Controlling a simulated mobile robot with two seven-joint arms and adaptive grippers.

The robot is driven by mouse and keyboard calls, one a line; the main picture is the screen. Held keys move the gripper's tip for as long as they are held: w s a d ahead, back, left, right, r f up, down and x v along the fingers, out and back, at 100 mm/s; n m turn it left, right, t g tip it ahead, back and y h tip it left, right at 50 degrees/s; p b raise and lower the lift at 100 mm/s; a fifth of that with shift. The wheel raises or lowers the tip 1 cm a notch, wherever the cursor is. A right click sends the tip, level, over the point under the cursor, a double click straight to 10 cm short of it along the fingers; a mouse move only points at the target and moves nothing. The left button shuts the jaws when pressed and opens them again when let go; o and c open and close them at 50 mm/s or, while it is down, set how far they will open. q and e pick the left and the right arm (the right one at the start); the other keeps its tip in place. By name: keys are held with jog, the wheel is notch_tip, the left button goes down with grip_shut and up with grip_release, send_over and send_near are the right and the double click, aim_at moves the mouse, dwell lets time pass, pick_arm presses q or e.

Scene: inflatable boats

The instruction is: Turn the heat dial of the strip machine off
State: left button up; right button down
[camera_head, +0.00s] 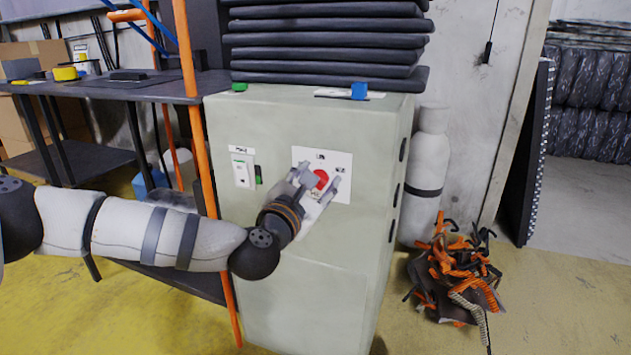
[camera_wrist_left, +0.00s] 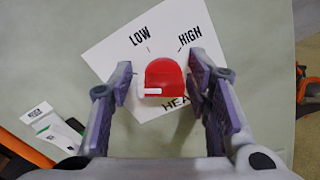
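The strip machine (camera_head: 297,258) is a pale green cabinet. On its front is a white label plate (camera_head: 340,161) with a red heat dial (camera_head: 322,179). In the left wrist view the dial (camera_wrist_left: 165,76) sits mid-picture, with LOW and HIGH printed above it and part of HEAT below. A white mark (camera_wrist_left: 152,91) shows at the dial's lower left. My left gripper (camera_head: 318,184) is at the plate, and its fingers (camera_wrist_left: 160,82) are open, one on each side of the dial. A gap shows on both sides. My right gripper is not in view.
A small white switch panel (camera_head: 243,171) with a green part is left of the dial. Black slabs (camera_head: 325,48) are stacked on the cabinet. An orange post (camera_head: 187,55) and dark workbench (camera_head: 130,90) stand left. A grey cylinder (camera_head: 425,170) and orange-black pile (camera_head: 455,277) are right.

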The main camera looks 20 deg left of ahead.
pick_arm(q)
jog(key=shift+f, duration=0.1)
jog(key=s, duration=1.2)
jog(key=shift+a, duration=0.2)
